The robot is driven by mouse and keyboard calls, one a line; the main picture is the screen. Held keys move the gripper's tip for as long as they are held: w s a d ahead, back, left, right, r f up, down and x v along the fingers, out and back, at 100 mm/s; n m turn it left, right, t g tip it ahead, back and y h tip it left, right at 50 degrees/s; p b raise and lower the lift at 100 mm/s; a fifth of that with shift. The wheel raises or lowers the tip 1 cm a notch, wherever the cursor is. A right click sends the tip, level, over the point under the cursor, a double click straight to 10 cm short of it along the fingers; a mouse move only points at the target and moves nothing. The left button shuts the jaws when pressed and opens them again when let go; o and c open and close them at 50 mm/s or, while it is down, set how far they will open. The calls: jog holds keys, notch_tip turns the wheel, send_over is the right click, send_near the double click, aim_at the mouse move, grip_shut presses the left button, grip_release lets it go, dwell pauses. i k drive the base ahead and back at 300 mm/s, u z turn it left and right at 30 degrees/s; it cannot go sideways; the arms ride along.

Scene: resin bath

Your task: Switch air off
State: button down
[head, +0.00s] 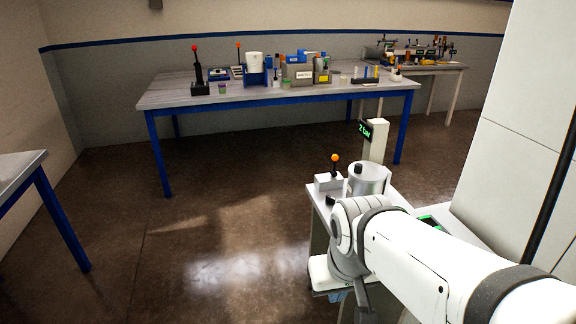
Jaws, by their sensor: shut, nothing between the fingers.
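A small grey box with a lever topped by an orange ball (335,158) stands on a small white-topped stand (325,207), left of a grey metal pot (370,180). The lever looks close to upright. Behind the pot, a pale post (377,148) carries a dark display (366,129) with green text that reads "2 bar". My white arm reaches in from the lower right and covers the front of the stand. Its grey joint is just in front of the pot. My gripper cannot be made out; the arm hides what lies beyond that joint.
A long blue-legged table (230,97) with levers, bins and small pots stands behind. Another bench (445,67) is at the back right, and a table corner (15,170) is at left. A pale cabinet (520,140) closes the right side. The brown floor at left is clear.

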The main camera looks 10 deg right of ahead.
aim_at(329, 200)
jog(key=u, duration=0.05)
jog(key=i, duration=1.15)
jog(key=z, duration=0.25)
